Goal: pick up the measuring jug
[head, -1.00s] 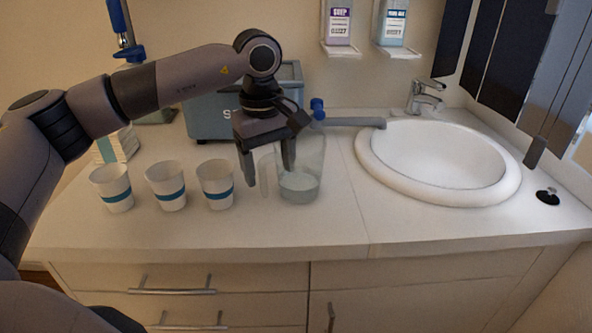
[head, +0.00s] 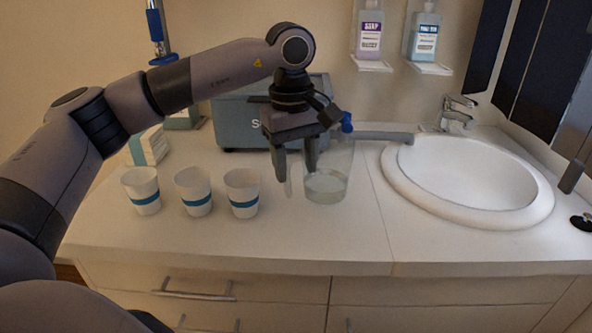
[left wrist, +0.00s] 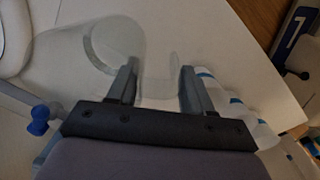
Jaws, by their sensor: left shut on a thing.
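The measuring jug (head: 327,187) is clear, with a pale base, and stands upright in the head view, right of the three cups. My left gripper (head: 296,177) points down at the jug's left side, shut on its handle. In the left wrist view the jug (left wrist: 118,38) lies at upper left, and its clear handle runs between the fingers (left wrist: 158,85). The jug looks a little above the counter; the gap is hard to see. My right gripper is in neither view.
Three white cups with blue bands (head: 194,192) stand left of the jug on the counter (head: 290,240). A grey-blue box (head: 235,125) stands behind. The sink (head: 470,185) and tap (head: 457,112) are to the right. A grey bar (head: 385,135) lies behind the jug.

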